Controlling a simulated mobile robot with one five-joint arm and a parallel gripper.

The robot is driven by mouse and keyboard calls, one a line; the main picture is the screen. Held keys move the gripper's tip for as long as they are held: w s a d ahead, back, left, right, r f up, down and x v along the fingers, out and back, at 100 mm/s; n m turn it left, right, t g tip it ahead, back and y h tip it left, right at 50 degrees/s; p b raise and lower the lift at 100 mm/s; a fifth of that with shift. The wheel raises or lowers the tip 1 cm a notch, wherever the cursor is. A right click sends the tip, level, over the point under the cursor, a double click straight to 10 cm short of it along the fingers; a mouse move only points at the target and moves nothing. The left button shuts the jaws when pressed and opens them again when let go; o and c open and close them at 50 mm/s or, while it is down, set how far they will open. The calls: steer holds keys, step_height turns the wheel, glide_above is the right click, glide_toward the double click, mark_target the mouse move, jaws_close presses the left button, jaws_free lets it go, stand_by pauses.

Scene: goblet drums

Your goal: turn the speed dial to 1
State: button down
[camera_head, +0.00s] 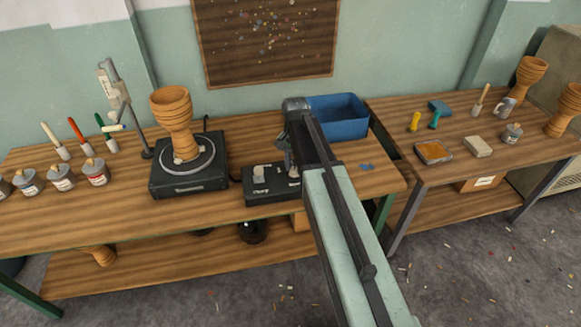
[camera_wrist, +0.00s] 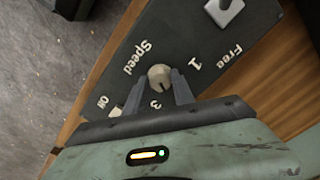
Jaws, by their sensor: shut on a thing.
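The dark control box (camera_head: 262,191) sits at the front of the bench beside the turntable. In the wrist view its top (camera_wrist: 125,72) shows the words Speed and Free, with a 1 and a 3 beside the dial. The pale round speed dial (camera_wrist: 158,76) stands between my two fingers. My gripper (camera_wrist: 157,90) is shut on the dial, one finger on each side. A dark notch shows on the dial's lower side; I cannot tell which mark it points at. In the head view my gripper (camera_head: 291,168) is over the box's right end, and my arm hides the dial.
A wooden goblet drum shell (camera_head: 173,118) stands on the turntable (camera_head: 188,179) left of the box. A blue bin (camera_head: 339,116) is behind my arm. Jars and brushes line the left bench end.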

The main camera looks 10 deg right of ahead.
mark_target(295, 168)
steer(key=shift+w+d, duration=0.15)
steer(key=shift+d, duration=0.05)
steer(key=c, duration=1.1)
jaws_free()
steer(key=shift+f, duration=0.1)
steer(key=shift+o, duration=0.2)
steer(key=shift+a, duration=0.1)
step_height(295, 168, up, 8)
steer(key=p, duration=0.8)
steer(key=shift+f, duration=0.1)
